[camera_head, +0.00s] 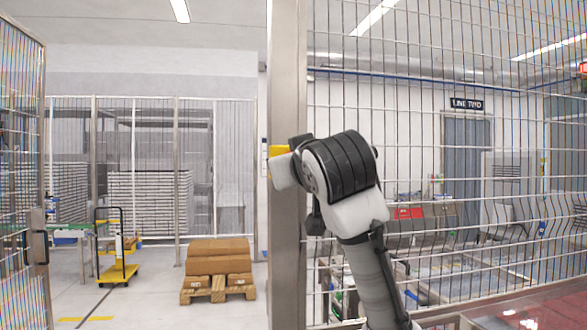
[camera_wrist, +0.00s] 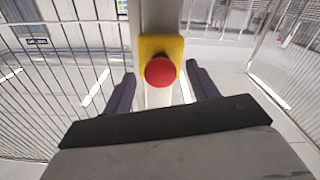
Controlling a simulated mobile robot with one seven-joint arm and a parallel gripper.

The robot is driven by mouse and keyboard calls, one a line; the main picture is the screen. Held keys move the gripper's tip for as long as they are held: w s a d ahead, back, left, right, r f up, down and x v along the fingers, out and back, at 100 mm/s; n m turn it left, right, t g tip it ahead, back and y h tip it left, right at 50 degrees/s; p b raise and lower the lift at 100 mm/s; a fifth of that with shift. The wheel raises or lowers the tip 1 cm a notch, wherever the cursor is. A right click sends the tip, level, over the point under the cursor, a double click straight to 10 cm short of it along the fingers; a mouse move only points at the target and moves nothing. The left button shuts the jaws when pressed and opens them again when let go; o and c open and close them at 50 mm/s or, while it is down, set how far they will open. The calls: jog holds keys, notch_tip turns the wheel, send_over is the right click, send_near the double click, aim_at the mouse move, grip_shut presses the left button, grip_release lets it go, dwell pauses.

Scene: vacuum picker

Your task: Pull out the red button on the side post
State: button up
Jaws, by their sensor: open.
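The red button (camera_wrist: 160,71) is a round mushroom head on a yellow box, seen in the wrist view. The yellow box (camera_wrist: 173,47) is fixed to the grey side post (camera_wrist: 150,20). My gripper (camera_wrist: 160,82) is open, with one dark finger to the left of the button and one to the right. Visible gaps separate both fingers from the button. In the head view, my gripper (camera_head: 283,168) is at the post (camera_head: 289,75), and a bit of the yellow box (camera_head: 278,150) shows. The button is hidden there behind my wrist.
A wire mesh fence (camera_head: 430,120) runs right of the post, close to my arm. Left of the post is an opening, with a mesh gate (camera_head: 20,130) at the far left. Beyond stand a yellow trolley (camera_head: 118,272) and a pallet with brown boxes (camera_head: 218,262).

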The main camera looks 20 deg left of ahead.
jog(key=b+v, duration=0.4)
jog(key=v, duration=0.8)
jog(key=shift+d, duration=0.1)
